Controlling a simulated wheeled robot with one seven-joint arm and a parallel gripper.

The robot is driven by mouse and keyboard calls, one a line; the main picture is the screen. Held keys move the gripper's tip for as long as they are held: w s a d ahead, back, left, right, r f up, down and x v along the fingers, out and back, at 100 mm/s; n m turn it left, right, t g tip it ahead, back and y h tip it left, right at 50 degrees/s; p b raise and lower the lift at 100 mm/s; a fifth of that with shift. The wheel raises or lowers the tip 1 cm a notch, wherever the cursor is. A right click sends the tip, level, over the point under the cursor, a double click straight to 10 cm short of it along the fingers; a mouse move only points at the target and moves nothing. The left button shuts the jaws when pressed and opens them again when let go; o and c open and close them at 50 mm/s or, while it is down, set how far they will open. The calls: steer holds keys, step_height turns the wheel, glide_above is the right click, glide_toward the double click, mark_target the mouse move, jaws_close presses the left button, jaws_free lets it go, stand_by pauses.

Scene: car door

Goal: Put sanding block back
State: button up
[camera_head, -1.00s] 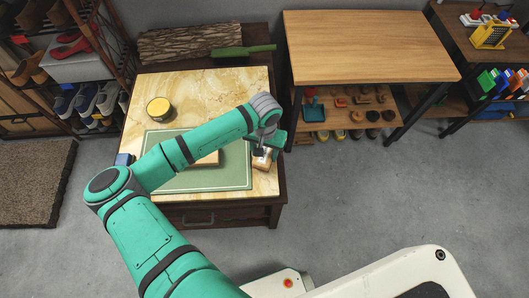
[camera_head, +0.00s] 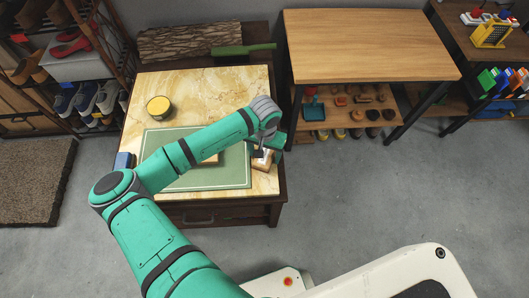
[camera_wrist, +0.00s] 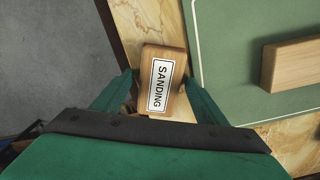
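A wooden block (camera_wrist: 166,62) with a white label reading SANDING lies at the near right corner of the marble-topped table, beside the green mat. It also shows in the head view (camera_head: 262,160), partly covered by my wrist. My gripper (camera_wrist: 160,82) is open, with one finger on each side of the labelled block. A small gap shows beside the block at the left finger; the right finger is close to its edge. Another plain wooden block (camera_wrist: 292,62) lies on the green mat (camera_wrist: 235,50), mostly hidden behind my arm in the head view.
The marble-topped table (camera_head: 205,88) also holds a yellow-topped round tin (camera_head: 159,107) and a blue object (camera_head: 123,161) at its left edge. A log (camera_head: 177,42) and a green-handled tool (camera_head: 243,50) lie behind. A wooden table (camera_head: 370,40) stands to the right.

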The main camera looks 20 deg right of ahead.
step_height(320, 180, up, 13)
stand_by(0.7)
steer(key=shift+r, duration=0.1)
